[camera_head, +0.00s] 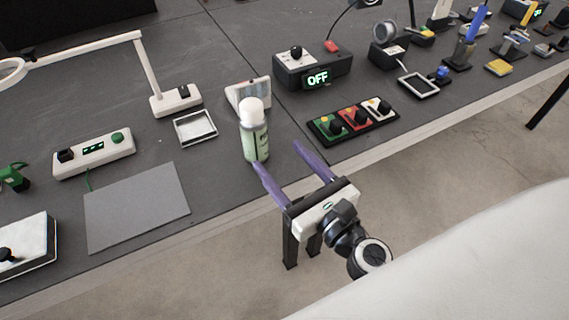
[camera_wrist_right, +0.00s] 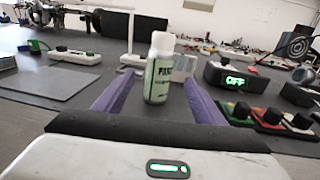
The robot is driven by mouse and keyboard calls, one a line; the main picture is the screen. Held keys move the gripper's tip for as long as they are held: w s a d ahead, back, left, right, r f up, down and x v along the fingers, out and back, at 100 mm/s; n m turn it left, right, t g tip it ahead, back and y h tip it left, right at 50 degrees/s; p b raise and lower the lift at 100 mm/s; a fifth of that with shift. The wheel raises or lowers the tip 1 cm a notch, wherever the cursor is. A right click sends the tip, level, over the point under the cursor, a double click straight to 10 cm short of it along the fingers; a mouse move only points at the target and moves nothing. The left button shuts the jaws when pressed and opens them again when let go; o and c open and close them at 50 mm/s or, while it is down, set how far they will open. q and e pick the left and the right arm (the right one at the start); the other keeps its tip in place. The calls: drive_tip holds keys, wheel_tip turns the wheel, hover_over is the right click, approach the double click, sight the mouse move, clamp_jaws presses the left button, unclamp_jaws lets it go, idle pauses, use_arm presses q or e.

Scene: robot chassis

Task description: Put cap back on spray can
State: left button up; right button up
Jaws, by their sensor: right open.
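A green and white spray can (camera_head: 256,145) stands upright near the front edge of the table. It has a white rounded top (camera_head: 254,110); I cannot tell whether this is the cap seated on it. No separate cap is visible. My right gripper (camera_head: 279,156) is open and empty, its two purple fingers pointing at the can from the front edge side. In the right wrist view the can (camera_wrist_right: 158,82) appears between the fingers, beyond their tips, not visibly gripped. My left gripper is not in view.
A white-framed tray (camera_head: 195,128) and a pale stand (camera_head: 240,95) are beside and behind the can. A three-knob panel (camera_head: 352,120) and an OFF box (camera_head: 312,72) are to the right. A grey mat (camera_head: 137,207) lies to the left. A lamp (camera_head: 150,75) stands behind.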

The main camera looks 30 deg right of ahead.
idle(0.4)
drive_tip(key=s+a+f+n+g+y, duration=0.25)
drive_tip(key=f+n, duration=0.35)
drive_tip(key=n, duration=0.6)
drive_tip(key=s+a+f+n+g+y, duration=0.15)
drive_tip(key=s+a+f+n, duration=0.35)
drive_tip(key=n, duration=0.6)
drive_tip(key=s+d+f+n+g+h, duration=0.2)
drive_tip(key=s+d+f+n, duration=0.1)
drive_tip(key=f+n, duration=0.3)
drive_tip(key=s+d+f+n+g+h, duration=0.2)
drive_tip(key=s+d+f+n+g, duration=0.1)
drive_tip(key=f+n, duration=0.4)
drive_tip(key=shift+s+d+f, duration=0.25)
drive_tip(key=shift+s+f, duration=0.15)
drive_tip(key=shift+s, duration=0.25)
